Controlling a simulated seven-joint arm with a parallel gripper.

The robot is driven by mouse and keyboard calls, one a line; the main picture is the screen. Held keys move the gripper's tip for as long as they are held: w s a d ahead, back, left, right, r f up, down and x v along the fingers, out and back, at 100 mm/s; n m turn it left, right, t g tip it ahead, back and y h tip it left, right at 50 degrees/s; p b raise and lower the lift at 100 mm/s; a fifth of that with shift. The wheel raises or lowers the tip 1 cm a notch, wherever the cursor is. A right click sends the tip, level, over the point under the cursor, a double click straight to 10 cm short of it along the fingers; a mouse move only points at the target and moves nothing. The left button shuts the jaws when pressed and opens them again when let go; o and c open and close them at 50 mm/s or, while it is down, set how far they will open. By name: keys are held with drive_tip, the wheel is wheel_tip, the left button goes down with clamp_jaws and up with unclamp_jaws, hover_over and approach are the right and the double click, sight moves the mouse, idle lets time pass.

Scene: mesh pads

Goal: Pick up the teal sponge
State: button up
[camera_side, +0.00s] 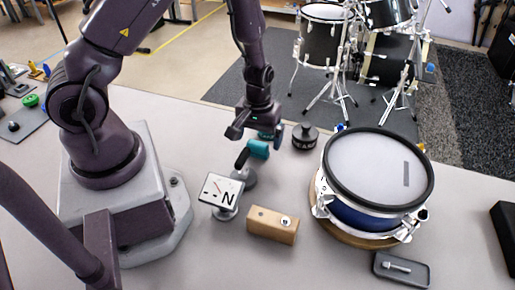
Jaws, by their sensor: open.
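A teal block (258,149), which looks like the teal sponge, lies on the grey table just below my gripper in the picture. A black part touches or overlaps its left side; I cannot tell whether they are joined. My gripper (257,133) points down at the far side of the block, with its fingers apart and nothing visibly held. A second small patch of teal shows between the fingers, partly hidden by the gripper. I cannot tell whether the fingers touch anything.
A black round weight (305,138) stands right of my gripper. A square tuner with an N (221,192) and a wooden block (272,225) are in front. A snare drum (374,180) fills the right, with a small dark tray (401,270) before it.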

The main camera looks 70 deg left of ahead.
sight(257, 143)
wheel_tip(257, 143, down, 4)
drive_tip(key=shift+s+r, duration=0.1)
drive_tip(key=shift+r, duration=0.15)
drive_tip(key=c, duration=1)
drive_tip(key=shift+r, duration=0.1)
wheel_tip(257, 143, up, 10)
